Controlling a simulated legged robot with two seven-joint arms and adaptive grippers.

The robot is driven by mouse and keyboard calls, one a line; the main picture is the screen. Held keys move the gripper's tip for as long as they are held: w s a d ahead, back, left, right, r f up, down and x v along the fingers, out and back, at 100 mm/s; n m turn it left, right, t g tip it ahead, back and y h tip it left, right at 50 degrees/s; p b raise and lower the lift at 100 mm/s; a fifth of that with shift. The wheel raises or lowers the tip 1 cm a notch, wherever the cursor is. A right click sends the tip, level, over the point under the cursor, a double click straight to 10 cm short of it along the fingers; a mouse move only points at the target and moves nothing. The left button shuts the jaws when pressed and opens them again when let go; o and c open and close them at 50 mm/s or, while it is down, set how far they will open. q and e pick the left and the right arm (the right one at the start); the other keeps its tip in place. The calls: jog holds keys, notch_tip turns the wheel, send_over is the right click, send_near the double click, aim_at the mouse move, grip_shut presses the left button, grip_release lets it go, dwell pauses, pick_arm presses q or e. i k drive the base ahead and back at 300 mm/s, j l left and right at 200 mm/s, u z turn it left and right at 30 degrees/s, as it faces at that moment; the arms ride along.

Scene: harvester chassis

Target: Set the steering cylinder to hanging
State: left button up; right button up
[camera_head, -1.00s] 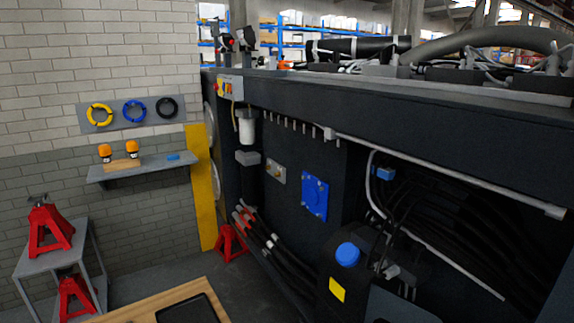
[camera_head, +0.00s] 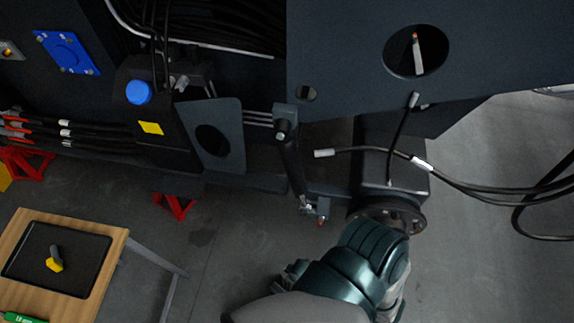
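A slim dark cylinder (camera_head: 291,160), which looks like the steering cylinder, runs down from a pivot block (camera_head: 285,117) at the lower edge of the chassis plate. It is nearly upright, with its lower end leaning slightly right. Its lower end is by a small metal fitting (camera_head: 318,208) beside the hub (camera_head: 390,212); I cannot tell whether they are joined. One of my arms, teal and grey, comes up from the bottom edge in front of the hub. No gripper fingertips can be made out, and nothing is seen holding the cylinder.
A loose black hose with a pale end (camera_head: 324,153) crosses right of the cylinder. The dark chassis plate (camera_head: 345,60) overhangs above. A wooden table (camera_head: 112,245) with a black tray (camera_head: 92,262) and a yellow-black item (camera_head: 54,260) stands lower left. Red stands (camera_head: 175,204) sit under the chassis.

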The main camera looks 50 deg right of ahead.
aim_at(288, 148)
jog(key=z, duration=1.65)
